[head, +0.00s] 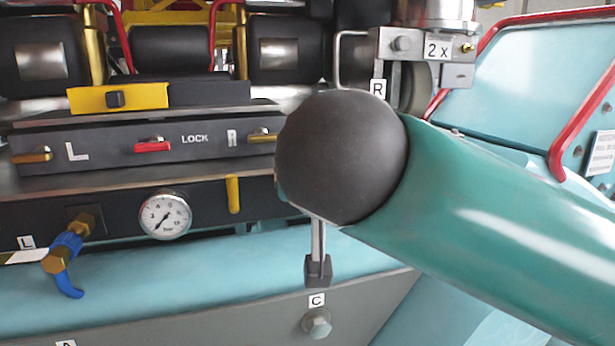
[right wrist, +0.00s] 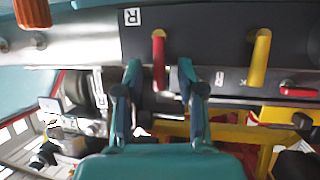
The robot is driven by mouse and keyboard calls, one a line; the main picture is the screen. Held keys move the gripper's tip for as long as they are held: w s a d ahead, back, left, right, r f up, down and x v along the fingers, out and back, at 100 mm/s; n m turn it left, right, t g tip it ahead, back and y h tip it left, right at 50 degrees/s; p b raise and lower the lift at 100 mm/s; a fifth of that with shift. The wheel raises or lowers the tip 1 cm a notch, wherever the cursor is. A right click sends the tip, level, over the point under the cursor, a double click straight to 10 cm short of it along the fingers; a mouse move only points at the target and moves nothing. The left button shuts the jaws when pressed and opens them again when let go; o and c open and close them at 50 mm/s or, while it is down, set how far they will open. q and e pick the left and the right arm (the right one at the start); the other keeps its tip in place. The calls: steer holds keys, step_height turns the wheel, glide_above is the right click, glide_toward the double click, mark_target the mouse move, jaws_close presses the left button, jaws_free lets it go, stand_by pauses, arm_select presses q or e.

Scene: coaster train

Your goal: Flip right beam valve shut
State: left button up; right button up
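In the right wrist view, a red lever (right wrist: 159,62) stands out from the dark panel near a rotated R label (right wrist: 132,17). I cannot tell for sure that it is the right beam valve. My right gripper (right wrist: 159,78) is open, its teal fingers apart on either side of the lever's lower part in the picture. I cannot tell whether they touch it. In the head view my right arm covers this area and hides the gripper. A brass valve with a blue handle (head: 66,250) sits near the lower L label. My left gripper is not in view.
A yellow lever (head: 233,193) stands beside the gauge (head: 165,214); it also shows in the right wrist view (right wrist: 259,60). Above is a bar with a red LOCK lever (head: 152,146). An orange knob (right wrist: 30,12) is cut off at the wrist view's corner.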

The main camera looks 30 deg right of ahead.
steer(key=shift+r, duration=0.1)
steer(key=v, duration=1.2)
